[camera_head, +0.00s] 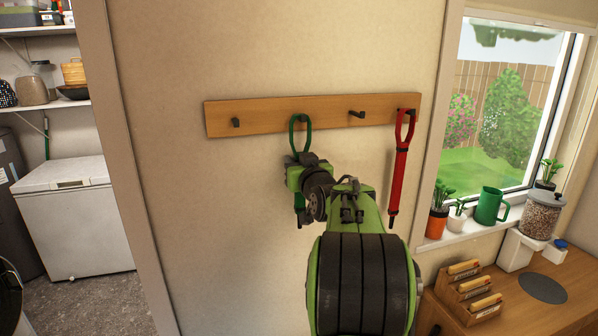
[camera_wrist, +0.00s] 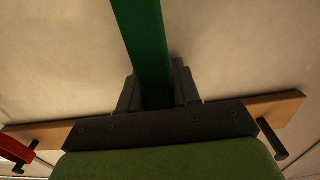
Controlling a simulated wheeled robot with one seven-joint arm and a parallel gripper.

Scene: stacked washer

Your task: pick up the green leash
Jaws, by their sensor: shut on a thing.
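The green leash (camera_head: 300,124) hangs by its loop from a peg on the wooden rack (camera_head: 270,115) on the wall. My gripper (camera_head: 305,161) is shut on the leash just below the loop. The leash's lower end shows below my gripper, and its middle is hidden by my gripper and arm. In the wrist view the green strap (camera_wrist: 146,45) runs down between the dark fingers (camera_wrist: 158,92). The part of the peg inside the loop is hard to make out.
A red leash (camera_head: 397,178) hangs from the rack's right peg, close to my arm. Two other pegs (camera_head: 357,114) are bare. A window sill with potted plants (camera_head: 437,218) and a green mug (camera_head: 490,206) is at right, above a wooden counter (camera_head: 560,300). A white chest (camera_head: 75,215) stands at left.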

